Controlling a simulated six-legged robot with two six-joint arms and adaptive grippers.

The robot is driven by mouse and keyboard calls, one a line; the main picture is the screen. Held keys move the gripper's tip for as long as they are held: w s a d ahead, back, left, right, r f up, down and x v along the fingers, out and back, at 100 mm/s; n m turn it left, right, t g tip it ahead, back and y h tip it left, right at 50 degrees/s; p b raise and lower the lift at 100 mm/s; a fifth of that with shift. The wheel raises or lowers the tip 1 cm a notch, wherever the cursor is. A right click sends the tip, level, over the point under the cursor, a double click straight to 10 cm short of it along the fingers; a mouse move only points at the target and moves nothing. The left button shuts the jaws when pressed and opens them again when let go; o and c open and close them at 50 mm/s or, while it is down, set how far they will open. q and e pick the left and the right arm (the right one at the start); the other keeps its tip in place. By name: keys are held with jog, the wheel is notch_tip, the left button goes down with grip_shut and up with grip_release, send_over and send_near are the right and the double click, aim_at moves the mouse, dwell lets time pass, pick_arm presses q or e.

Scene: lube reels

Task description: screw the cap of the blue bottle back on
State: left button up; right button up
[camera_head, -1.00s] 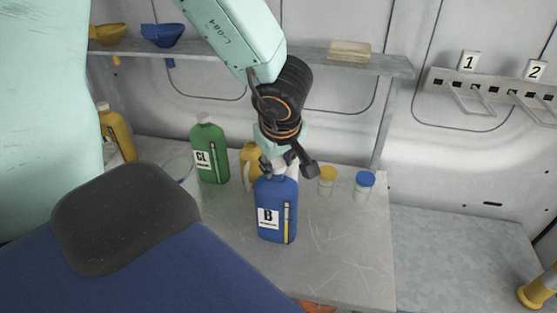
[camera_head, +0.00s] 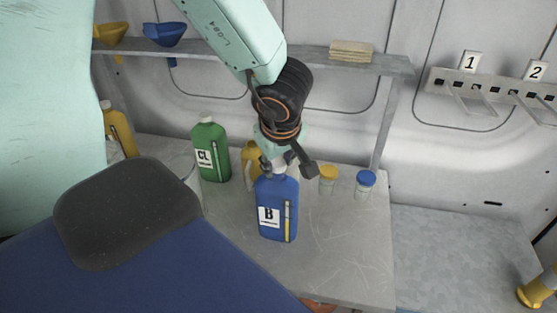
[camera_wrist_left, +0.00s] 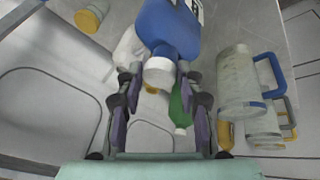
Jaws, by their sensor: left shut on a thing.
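The blue bottle (camera_head: 277,203) with a "B" label stands upright near the middle of the grey table in the head view. It also shows at the top of the left wrist view (camera_wrist_left: 168,28). Its white cap (camera_wrist_left: 160,72) sits at the bottle's mouth, between the fingers of my left gripper (camera_head: 279,164). The left gripper comes down from above and is shut on the cap. The fingers partly hide the cap in the head view, and I cannot tell how far it is threaded. My right gripper is not in view.
A green bottle (camera_head: 211,152) and a yellow bottle (camera_head: 251,160) stand behind and left of the blue one. Yellow-lidded (camera_head: 328,174) and blue-lidded (camera_head: 366,179) jars stand to the right. A shelf (camera_head: 300,61) runs above. The table's front right is clear.

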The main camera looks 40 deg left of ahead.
pick_arm(q)
jog(key=shift+f, duration=0.75)
dwell(0.5)
jog(key=shift+r, duration=0.1)
jog(key=shift+a+r+p, duration=0.1)
jog(key=shift+r+p, duration=0.3)
jog(key=shift+p, duration=0.2)
dwell(0.4)
jog(key=shift+f+b, duration=0.1)
jog(key=shift+b, duration=0.45)
jog(key=shift+t+b, duration=0.4)
jog(key=shift+b, duration=0.1)
jog(key=shift+t+h+b, duration=0.3)
jog(key=shift+t+b, duration=0.5)
jog(key=shift+b, duration=0.25)
jog(key=shift+w+p, duration=0.2)
jog(key=shift+p, duration=0.4)
dwell(0.4)
jog(key=shift+s+f, duration=0.15)
dwell(0.6)
